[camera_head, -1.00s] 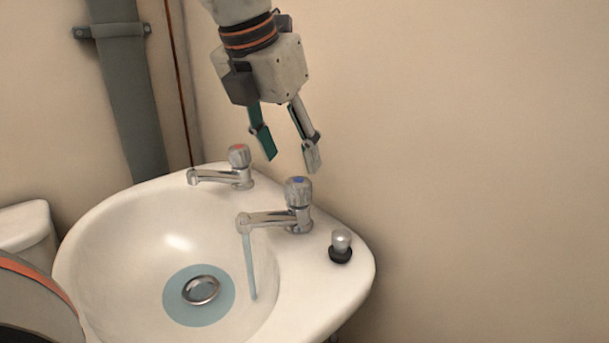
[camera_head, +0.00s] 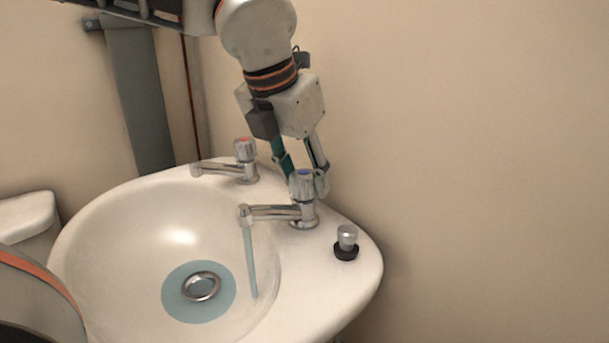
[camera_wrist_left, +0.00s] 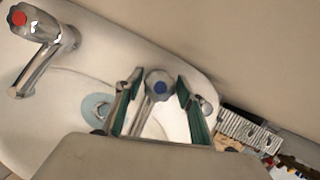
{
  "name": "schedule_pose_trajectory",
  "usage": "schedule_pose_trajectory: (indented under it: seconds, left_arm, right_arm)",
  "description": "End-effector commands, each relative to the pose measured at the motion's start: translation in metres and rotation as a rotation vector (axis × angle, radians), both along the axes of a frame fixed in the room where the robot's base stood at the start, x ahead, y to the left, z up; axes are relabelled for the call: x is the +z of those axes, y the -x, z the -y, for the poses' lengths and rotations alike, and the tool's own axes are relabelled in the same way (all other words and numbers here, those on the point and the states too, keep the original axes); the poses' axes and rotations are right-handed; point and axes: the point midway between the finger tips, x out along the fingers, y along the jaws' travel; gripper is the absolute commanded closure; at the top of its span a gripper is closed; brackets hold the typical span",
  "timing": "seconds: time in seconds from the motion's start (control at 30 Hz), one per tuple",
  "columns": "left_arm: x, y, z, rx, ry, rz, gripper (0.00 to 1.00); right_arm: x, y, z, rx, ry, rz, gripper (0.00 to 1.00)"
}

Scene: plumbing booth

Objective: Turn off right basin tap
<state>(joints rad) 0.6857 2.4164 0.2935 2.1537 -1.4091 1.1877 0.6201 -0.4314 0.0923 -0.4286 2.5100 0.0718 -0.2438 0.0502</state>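The right basin tap (camera_head: 302,187) has a chrome knob with a blue cap and a spout over the bowl. A stream of water (camera_head: 251,262) runs from its spout. My left gripper (camera_head: 304,182) has come down at this knob from above and behind. In the left wrist view the blue-capped knob (camera_wrist_left: 158,86) sits between the two green-padded fingers of the gripper (camera_wrist_left: 160,88), with a gap visible on each side. The gripper is open. The fingertips are partly hidden behind the knob in the head view. My right gripper is not in view.
The red-capped left tap (camera_head: 244,160) stands close by on the white basin (camera_head: 120,215). A chrome plug with a black base (camera_head: 346,243) sits on the right rim. The wall is just behind the basin. A grey pipe (camera_head: 138,95) runs down at left.

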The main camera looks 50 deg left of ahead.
Motion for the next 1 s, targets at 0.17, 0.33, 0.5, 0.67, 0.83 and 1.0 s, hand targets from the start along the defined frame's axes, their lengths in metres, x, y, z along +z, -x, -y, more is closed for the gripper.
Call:
schedule_pose_trajectory:
  seconds: [0.17, 0.33, 0.5, 0.67, 0.83, 1.0]
  left_arm:
    - [0.0, 0.0, 0.0, 0.0, 0.0, 0.0, 0.89]
    - [0.0, 0.0, 0.0, -0.008, 0.001, -0.001, 0.89]
    - [0.001, 0.0, 0.0, -0.053, 0.002, 0.0, 0.89]
    - [0.002, 0.0, 0.0, -0.145, 0.004, 0.003, 0.89]
    - [0.003, 0.0, 0.0, -0.288, 0.003, 0.004, 0.89]
    - [0.002, 0.001, 0.0, -0.447, 0.004, 0.003, 0.89]
  right_arm:
    - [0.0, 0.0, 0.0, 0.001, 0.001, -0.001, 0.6]
    - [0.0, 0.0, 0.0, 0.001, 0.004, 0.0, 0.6]
    - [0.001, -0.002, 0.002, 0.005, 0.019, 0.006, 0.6]
    - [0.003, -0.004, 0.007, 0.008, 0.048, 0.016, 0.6]
    - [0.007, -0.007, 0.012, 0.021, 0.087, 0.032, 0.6]
    - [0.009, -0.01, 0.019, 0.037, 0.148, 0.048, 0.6]
